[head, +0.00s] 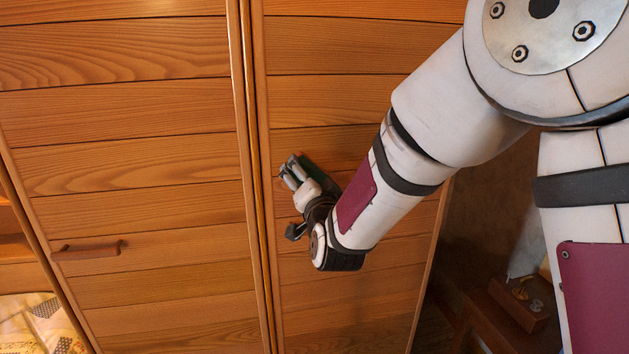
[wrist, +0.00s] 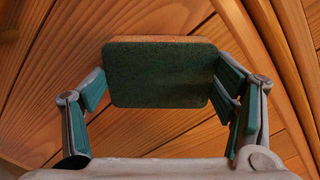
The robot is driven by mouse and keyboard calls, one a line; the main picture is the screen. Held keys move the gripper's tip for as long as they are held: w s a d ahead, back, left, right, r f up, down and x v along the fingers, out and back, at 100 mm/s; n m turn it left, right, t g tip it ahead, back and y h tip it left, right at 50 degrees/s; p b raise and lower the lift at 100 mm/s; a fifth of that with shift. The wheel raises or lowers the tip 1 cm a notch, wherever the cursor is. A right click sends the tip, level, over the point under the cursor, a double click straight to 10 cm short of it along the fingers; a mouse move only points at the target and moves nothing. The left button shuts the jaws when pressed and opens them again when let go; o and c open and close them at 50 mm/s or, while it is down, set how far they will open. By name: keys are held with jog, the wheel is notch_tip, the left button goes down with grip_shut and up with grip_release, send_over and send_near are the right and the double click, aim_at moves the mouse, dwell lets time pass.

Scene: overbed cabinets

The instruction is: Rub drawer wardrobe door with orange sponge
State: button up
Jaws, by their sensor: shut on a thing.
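The sponge (wrist: 160,75) is between my gripper's fingers in the wrist view; its dark green face is toward the camera and a thin orange edge shows along its top. My gripper (wrist: 160,90) is shut on it. In the head view my gripper (head: 296,172) is at the right wooden door (head: 330,100), near its left edge, and the sponge there is mostly hidden behind the fingers. The sponge is close to the door's planks; I cannot tell if it touches them. The left wooden door (head: 130,110) has a brown handle (head: 88,250).
A vertical seam (head: 252,150) separates the two doors. Bedding with a pattern (head: 35,325) shows at the lower left. A small wooden stand (head: 520,300) with small items is at the lower right. My arm covers the upper right.

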jog(key=shift+s+a, duration=0.1)
jog(key=shift+a, duration=0.2)
jog(key=shift+p+v, duration=0.5)
jog(key=shift+v, duration=2.45)
jog(key=shift+d, duration=0.2)
jog(key=shift+v, duration=1.45)
